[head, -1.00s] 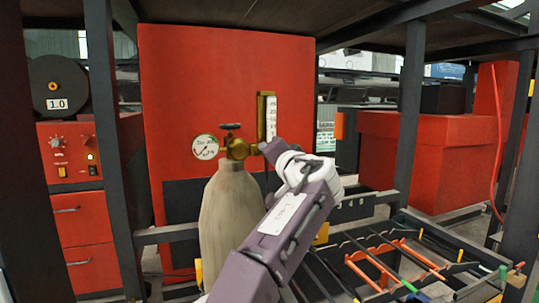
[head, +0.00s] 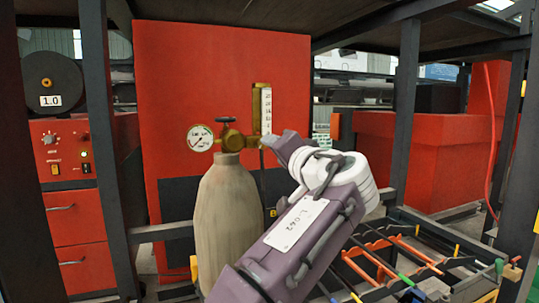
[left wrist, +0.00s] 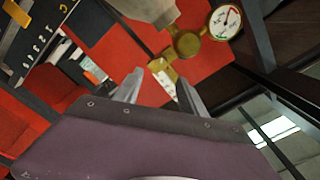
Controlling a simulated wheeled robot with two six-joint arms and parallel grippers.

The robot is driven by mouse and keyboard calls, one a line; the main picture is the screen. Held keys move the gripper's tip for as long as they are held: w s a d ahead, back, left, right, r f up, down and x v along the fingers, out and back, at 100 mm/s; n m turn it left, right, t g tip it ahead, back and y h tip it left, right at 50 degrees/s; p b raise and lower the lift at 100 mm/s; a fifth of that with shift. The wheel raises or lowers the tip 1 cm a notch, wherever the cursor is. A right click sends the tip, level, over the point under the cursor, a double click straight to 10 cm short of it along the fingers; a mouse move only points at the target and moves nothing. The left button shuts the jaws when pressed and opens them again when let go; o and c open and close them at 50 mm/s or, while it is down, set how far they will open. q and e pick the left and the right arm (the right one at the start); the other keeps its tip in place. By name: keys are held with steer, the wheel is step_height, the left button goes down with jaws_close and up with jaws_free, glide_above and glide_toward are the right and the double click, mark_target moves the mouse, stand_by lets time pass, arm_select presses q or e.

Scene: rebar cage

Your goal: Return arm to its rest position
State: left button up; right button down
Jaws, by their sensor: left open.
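My left arm rises from the bottom centre of the head view, and its gripper (head: 284,144) is beside the brass regulator (head: 232,137), just right of it. In the left wrist view the two grey fingers (left wrist: 158,92) are apart with nothing clearly held between them. The regulator, with its round gauge (head: 200,138), sits on top of a beige gas cylinder (head: 225,215). The gauge also shows in the left wrist view (left wrist: 225,22). Whether the fingers touch the regulator cannot be told. My right gripper is not in view.
A red panel (head: 180,80) with a flow tube (head: 265,112) stands behind the cylinder. Dark posts (head: 407,120) and an overhead beam frame the space. A red cabinet with a reel (head: 50,85) is at left. A rack of coloured rods (head: 400,250) lies at lower right.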

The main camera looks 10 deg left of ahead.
arm_select(q)
steer(key=shift+s+d, duration=0.2)
steer(key=shift+s, duration=0.15)
